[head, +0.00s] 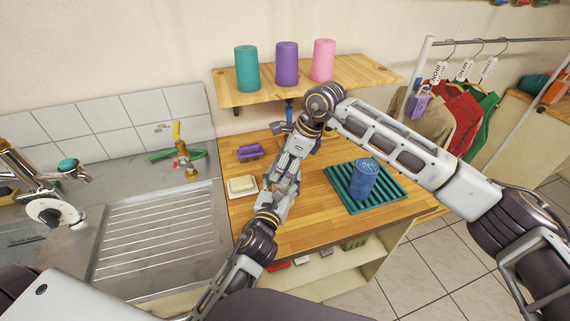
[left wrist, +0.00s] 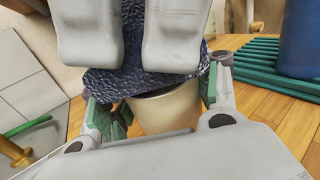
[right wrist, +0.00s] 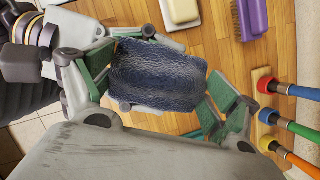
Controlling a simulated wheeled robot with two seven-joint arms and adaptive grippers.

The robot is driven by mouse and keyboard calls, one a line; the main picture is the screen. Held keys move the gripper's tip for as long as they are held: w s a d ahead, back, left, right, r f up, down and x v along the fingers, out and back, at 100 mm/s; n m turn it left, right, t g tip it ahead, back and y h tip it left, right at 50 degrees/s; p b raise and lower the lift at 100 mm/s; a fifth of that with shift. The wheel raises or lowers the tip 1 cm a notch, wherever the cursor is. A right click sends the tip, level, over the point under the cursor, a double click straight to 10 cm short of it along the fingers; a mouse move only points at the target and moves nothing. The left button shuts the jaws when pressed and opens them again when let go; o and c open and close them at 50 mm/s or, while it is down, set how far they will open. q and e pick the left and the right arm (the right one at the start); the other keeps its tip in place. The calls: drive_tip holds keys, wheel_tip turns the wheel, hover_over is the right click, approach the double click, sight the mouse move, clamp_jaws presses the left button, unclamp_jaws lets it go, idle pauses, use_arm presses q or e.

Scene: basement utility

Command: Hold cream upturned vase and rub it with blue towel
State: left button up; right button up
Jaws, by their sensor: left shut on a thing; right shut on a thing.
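The cream vase (left wrist: 168,108) is between the green-padded fingers of my left gripper (left wrist: 160,102), which is shut on it. The dark blue towel (right wrist: 157,78) is bunched between the fingers of my right gripper (right wrist: 160,90), which is shut on it. In the left wrist view the towel (left wrist: 135,80) lies against the vase's far end, with my right fingers just above. In the head view my left gripper (head: 277,205) and right gripper (head: 293,160) meet over the wooden counter (head: 310,230); the vase and towel are mostly hidden there.
A blue canister (head: 364,180) stands on a teal slatted rack (head: 395,187) to the right. A soap dish (head: 243,186) and purple brush (head: 249,152) lie at left. A shelf (head: 265,92) bears teal, purple and pink rolls. The sink drainboard (head: 155,235) is at left.

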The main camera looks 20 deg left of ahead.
drive_tip(key=shift+s+d+f, duration=0.1)
drive_tip(key=shift+f, duration=0.1)
idle(0.3)
drive_tip(key=shift+s+d, duration=0.3)
drive_tip(key=shift+s, duration=0.15)
drive_tip(key=shift+w+r, duration=0.1)
drive_tip(key=shift+w+a+r, duration=0.2)
drive_tip(key=shift+w+a, duration=0.55)
drive_tip(key=shift+w, duration=0.15)
drive_tip(key=shift+a, duration=0.15)
drive_tip(key=shift+c, duration=0.5)
drive_tip(key=shift+s+r, duration=0.1)
drive_tip(key=shift+s+d, duration=0.2)
drive_tip(key=shift+s, duration=0.1)
drive_tip(key=shift+s+d, duration=0.55)
drive_tip(key=shift+d, duration=0.1)
